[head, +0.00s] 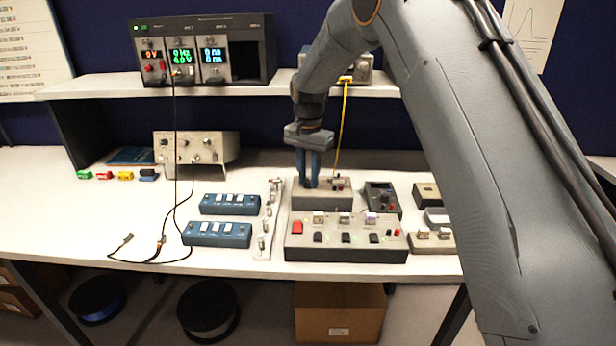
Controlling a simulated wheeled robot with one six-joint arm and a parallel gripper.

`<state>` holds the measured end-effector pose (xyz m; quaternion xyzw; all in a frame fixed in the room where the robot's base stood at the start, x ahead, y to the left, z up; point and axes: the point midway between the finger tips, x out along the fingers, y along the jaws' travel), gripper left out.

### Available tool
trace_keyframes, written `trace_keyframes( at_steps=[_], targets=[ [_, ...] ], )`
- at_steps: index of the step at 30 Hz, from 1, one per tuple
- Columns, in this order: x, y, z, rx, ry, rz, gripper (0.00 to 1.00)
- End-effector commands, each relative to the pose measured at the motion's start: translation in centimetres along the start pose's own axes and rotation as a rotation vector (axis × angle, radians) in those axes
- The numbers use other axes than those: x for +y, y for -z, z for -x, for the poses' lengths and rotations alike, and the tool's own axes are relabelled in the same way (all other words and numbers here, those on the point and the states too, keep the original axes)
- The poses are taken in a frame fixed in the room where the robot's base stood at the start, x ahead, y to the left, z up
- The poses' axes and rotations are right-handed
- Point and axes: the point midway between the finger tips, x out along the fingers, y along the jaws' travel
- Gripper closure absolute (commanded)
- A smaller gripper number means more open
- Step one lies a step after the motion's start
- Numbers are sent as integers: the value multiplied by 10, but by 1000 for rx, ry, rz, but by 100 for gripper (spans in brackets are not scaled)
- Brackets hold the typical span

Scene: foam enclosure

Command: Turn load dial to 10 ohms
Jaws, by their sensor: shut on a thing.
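My gripper (308,168) points down at the middle of the bench, with its two blue fingers close together. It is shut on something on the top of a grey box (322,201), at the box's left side. The load dial is most likely what sits between the fingers, but they hide it and I cannot read its marks or setting. A yellow cable (341,130) runs from the shelf unit above down to the same box, right of my gripper.
A long grey panel (346,240) with switches stands in front. Blue switch boxes (230,204) lie left. A dark box with a red knob (382,198) stands right. Black leads (160,248) hang over the left bench. The shelf (200,88) carries a lit instrument rack (205,50).

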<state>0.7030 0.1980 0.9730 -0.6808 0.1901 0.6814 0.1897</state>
Motion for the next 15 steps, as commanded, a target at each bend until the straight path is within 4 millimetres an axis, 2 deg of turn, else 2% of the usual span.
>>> trace_keyframes(
  at_steps=[7, 15],
  targets=[
    [-1, 1, 2, 3, 4, -160, 100],
    [-1, 1, 2, 3, 4, -253, 100]
  ],
)
